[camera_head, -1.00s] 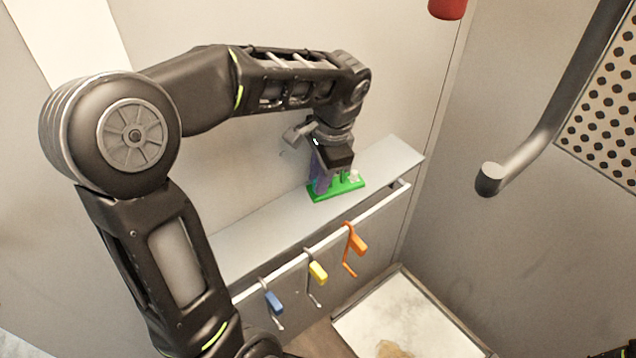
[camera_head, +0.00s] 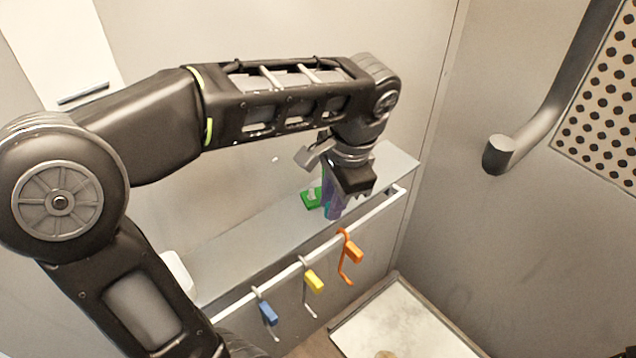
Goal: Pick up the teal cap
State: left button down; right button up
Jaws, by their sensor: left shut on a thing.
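My left gripper (camera_head: 336,208) hangs down over the grey shelf (camera_head: 245,235), in front and to the right of the green tray. It is shut on the teal cap (camera_head: 327,193), of which only a teal sliver shows beside the purplish fingers. The rest of the cap is hidden by the gripper. The green tray (camera_head: 307,203) sits on the shelf, partly covered by the gripper. My right gripper is not in view.
A rail along the shelf front carries a blue hook (camera_head: 268,313), a yellow hook (camera_head: 314,281) and an orange hook (camera_head: 352,252). A grey pipe (camera_head: 535,135) juts out at the right. The left part of the shelf is mostly clear.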

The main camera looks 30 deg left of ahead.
pick_arm(q)
jog(key=s+d, duration=0.5)
jog(key=d, duration=0.3)
jog(key=shift+d, duration=0.15)
jog(key=shift+s, duration=0.1)
dwell(0.4)
